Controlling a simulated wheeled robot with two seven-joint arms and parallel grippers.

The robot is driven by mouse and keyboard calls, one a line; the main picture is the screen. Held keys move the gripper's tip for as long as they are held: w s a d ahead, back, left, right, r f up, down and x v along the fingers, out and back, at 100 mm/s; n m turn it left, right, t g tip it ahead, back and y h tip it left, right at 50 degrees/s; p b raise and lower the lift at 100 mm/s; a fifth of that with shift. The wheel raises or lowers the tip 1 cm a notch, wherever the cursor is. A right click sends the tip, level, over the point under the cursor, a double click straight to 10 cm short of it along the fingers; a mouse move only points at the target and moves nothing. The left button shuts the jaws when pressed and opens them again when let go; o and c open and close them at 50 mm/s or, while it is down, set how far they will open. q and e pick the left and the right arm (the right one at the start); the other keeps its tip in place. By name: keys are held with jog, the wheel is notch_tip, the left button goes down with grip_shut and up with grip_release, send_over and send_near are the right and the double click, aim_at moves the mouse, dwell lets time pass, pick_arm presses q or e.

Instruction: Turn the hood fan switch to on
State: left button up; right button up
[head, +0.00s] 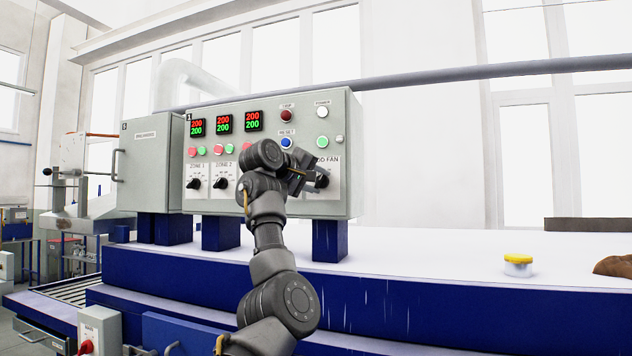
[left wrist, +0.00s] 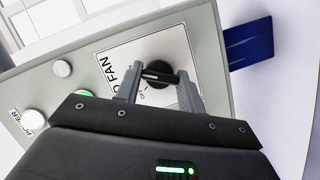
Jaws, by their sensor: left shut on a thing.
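The hood fan switch (head: 322,181) is a black rotary knob on a white plate at the lower right of the grey control panel. In the head view my gripper partly covers it and its label. In the left wrist view the knob's bar handle (left wrist: 158,75) lies between the two fingertips, roughly crosswise from one finger to the other. My left gripper (head: 306,178) is at the panel face, shut on this knob. The small position marks beside the knob are partly hidden by a finger, so I cannot tell its setting. My right gripper is out of view.
The control panel (head: 272,108) also carries red-green displays, several push buttons and lamps, and the zone knobs (head: 221,184) to the left. It stands on blue legs above a white-topped blue bench (head: 430,245). A yellow-lidded jar (head: 517,264) stands at right.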

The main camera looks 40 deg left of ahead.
pick_arm(q)
jog(key=shift+f, duration=0.15)
jog(key=o, duration=1)
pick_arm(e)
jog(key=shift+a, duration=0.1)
pick_arm(q)
jog(key=shift+s, duration=0.1)
jog(key=shift+s+b, duration=0.3)
jog(key=s+b, duration=0.1)
jog(key=s, duration=0.1)
jog(key=s+r+b, duration=0.1)
jog(key=s, duration=0.1)
jog(key=shift+s, duration=0.3)
jog(key=b, duration=0.2)
send_near(317, 182)
jog(key=shift+s+r, duration=0.35)
jog(key=shift+s, duration=0.25)
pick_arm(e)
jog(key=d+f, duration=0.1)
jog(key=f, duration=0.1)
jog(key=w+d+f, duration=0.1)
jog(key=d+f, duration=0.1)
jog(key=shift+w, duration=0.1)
